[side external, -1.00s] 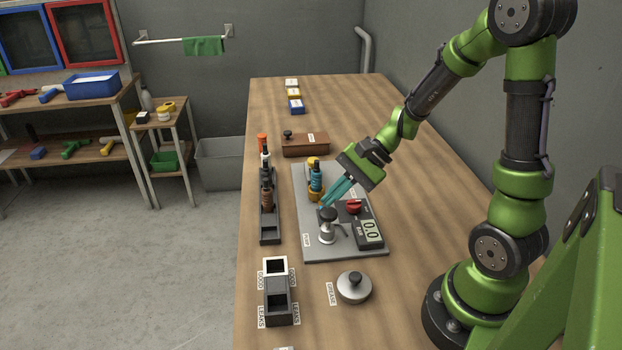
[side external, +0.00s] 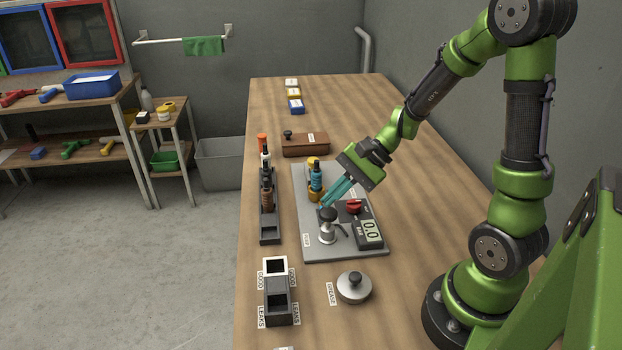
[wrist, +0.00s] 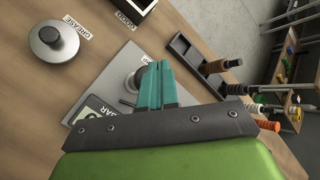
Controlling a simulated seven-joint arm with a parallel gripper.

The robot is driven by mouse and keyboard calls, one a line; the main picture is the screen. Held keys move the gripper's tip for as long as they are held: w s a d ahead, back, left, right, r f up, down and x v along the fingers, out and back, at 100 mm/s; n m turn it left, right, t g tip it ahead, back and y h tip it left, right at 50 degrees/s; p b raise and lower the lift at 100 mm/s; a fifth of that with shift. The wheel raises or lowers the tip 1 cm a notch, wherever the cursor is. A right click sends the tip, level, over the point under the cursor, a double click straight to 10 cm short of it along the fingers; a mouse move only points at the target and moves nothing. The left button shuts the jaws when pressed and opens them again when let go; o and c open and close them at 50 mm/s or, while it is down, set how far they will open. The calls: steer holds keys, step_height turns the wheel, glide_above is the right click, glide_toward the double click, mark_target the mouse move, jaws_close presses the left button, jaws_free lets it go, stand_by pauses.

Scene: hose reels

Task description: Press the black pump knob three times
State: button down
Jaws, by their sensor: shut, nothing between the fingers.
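The pump (side external: 327,231) stands on a grey plate (side external: 340,250), with its black knob (side external: 327,214) on top. My gripper (side external: 324,205) has teal fingers, shut and empty, with their tips at or just above the knob. I cannot tell whether they touch it. In the wrist view the fingers (wrist: 157,68) cover the knob, and part of the pump's silver body (wrist: 134,80) shows beside them. A gauge (side external: 369,232) beside the pump reads 0.0, and a red knob (side external: 352,207) sits behind it.
A blue-capped fitting (side external: 316,180) stands in a yellow holder behind the pump. A dark rack (side external: 269,225) with several fittings lies to the left. A GOOD/LEAKS box (side external: 277,298) and a GREASE pot (side external: 354,288) stand in front. The table's right side is clear.

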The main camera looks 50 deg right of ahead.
mark_target(328, 212)
steer(key=shift+f, duration=0.15)
steer(key=shift+f, duration=0.3)
steer(key=shift+f, duration=1.3)
stand_by(1.2)
steer(key=shift+r, duration=1.75)
steer(key=shift+r, duration=0.1)
steer(key=shift+r, duration=2.4)
